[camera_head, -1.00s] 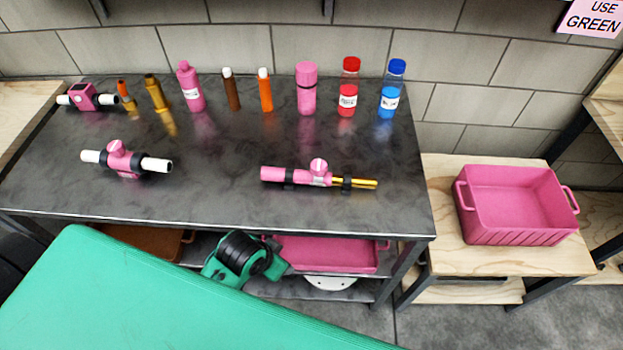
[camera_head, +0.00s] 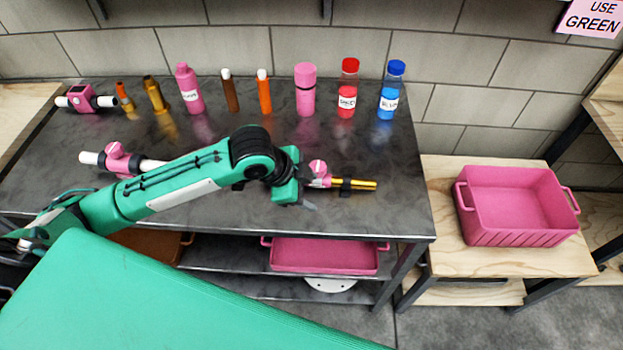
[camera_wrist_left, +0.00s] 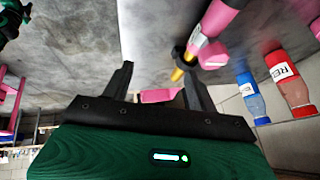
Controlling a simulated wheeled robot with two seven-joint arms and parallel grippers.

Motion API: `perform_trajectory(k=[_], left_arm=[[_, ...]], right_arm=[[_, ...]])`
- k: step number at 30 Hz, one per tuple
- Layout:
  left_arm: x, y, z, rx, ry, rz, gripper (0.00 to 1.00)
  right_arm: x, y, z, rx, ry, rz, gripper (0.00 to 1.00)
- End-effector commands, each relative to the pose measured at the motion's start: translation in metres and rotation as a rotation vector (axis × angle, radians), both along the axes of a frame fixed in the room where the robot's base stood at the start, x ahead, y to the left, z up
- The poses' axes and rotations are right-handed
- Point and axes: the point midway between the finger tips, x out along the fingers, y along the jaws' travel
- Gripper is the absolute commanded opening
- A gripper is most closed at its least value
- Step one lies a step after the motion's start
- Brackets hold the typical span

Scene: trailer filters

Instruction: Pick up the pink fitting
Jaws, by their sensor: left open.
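A pink fitting with a round pink knob (camera_head: 318,169) and a gold tube (camera_head: 362,185) lies on the dark table; my left arm hides its left part. It also shows in the left wrist view as a pink pipe (camera_wrist_left: 221,17) with black collar and gold end. Another pink fitting (camera_head: 116,158) with white ends lies at the left, its right part behind my arm. My left gripper (camera_wrist_left: 158,68) is open and empty, beside the gold-tube fitting. I cannot tell which fitting is meant. My right gripper is not in view.
A row of bottles and tubes, including a pink bottle (camera_head: 189,90), a red-capped bottle (camera_head: 347,88) and a blue-capped bottle (camera_head: 391,90), lines the table's back. An empty pink crate (camera_head: 511,204) sits on the wooden stand. A pink tray (camera_head: 325,256) is on the lower shelf.

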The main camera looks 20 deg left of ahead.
Motion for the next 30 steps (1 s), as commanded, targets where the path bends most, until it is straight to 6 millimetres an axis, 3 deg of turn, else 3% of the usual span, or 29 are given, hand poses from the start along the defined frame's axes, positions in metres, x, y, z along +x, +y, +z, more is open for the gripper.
perform_trajectory(k=[3,9,15,30], left_arm=[[0.020,0.026,0.016,0.052,-0.009,-0.038,0.59],[0.038,0.059,0.037,0.093,-0.001,-0.059,0.59],[0.045,0.073,0.044,0.103,0.004,-0.060,0.59],[0.070,0.049,-0.026,0.102,0.006,-0.060,0.59]], right_arm=[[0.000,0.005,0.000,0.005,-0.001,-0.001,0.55],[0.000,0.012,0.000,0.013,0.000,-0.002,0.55],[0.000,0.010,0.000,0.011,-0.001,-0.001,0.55],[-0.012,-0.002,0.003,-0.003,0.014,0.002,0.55]])
